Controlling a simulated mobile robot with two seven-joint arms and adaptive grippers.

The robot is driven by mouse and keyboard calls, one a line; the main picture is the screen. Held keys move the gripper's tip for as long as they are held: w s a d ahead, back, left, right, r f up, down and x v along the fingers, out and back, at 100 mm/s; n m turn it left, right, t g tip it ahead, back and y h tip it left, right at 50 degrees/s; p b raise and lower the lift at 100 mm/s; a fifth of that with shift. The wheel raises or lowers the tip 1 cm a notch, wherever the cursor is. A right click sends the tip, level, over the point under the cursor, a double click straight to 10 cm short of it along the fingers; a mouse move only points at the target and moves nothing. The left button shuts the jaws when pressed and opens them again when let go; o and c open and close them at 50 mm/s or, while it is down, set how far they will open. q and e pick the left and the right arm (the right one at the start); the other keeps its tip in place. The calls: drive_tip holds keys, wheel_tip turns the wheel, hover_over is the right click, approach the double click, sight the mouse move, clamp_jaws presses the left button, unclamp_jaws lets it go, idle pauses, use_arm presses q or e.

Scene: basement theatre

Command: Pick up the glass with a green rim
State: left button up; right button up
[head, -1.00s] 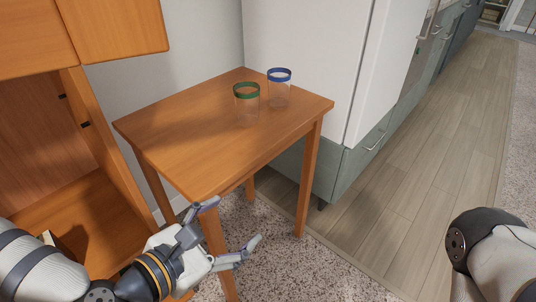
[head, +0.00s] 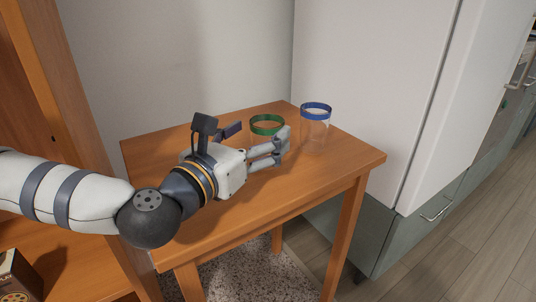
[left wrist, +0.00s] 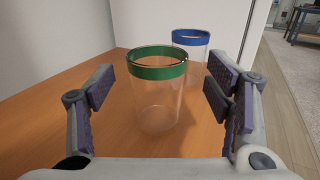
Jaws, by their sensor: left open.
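The clear glass with a green rim (head: 267,125) stands upright on the wooden table (head: 225,208). In the head view its lower part is partly hidden by my left gripper (head: 260,142). In the left wrist view the same glass (left wrist: 157,95) stands between the two open fingers of my left gripper (left wrist: 165,105), with a gap on each side. The left gripper is open and empty, low over the table. My right gripper is not in view.
A clear glass with a blue rim (head: 315,130) stands close behind and to the right of the green-rimmed one. A white cabinet side (head: 375,90) rises at the table's back right. An open wooden cabinet (head: 60,90) stands at the left.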

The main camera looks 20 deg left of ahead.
use_arm(q)
drive_tip(key=w, duration=0.4)
drive_tip(key=shift+w+d, duration=0.2)
drive_tip(key=shift+d, duration=0.15)
drive_tip(key=shift+f, duration=0.1)
drive_tip(key=c, duration=1.4)
